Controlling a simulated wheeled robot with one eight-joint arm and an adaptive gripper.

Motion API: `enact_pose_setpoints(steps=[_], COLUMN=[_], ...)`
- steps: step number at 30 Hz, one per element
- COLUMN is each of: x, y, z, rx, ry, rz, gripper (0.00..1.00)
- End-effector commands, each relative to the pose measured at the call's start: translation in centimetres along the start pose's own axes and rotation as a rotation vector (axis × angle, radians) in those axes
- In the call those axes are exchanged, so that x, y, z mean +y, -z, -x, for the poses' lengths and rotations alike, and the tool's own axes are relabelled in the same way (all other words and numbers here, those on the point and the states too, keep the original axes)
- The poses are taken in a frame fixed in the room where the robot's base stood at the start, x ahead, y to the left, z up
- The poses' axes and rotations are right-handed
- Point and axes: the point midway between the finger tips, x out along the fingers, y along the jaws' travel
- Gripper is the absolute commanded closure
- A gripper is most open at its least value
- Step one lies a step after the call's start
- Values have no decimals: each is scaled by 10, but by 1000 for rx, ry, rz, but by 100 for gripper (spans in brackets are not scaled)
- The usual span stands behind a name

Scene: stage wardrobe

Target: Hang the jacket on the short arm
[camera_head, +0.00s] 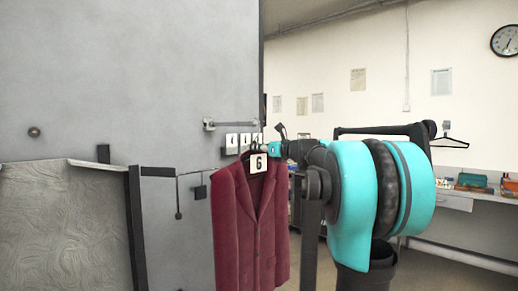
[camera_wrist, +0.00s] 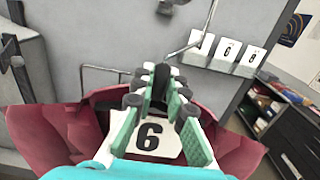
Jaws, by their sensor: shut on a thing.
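A dark red jacket (camera_head: 232,225) hangs upright below my gripper (camera_head: 274,148) in the head view. A thin horizontal arm (camera_head: 236,123) sticks out from a wall bracket just above and left of the gripper. I cannot tell whether the hanger touches it, or whether it is the short arm.
Several numbered white cards (camera_head: 232,144) stand below the arm; they also show in the wrist view (camera_wrist: 228,49). Another thin rod (camera_head: 191,173) is lower left. A grey panel (camera_head: 140,80) fills the left.

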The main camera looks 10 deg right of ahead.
Motion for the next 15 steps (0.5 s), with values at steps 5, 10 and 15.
enact_pose_setpoints(steps=[5,10,15], x=[0,0,0], y=[0,0,0], z=[-12,-24,-31], rx=[-1,-1,-1], ry=[-2,-1,-1], rz=[-1,-1,-1], gripper=[100,100,100])
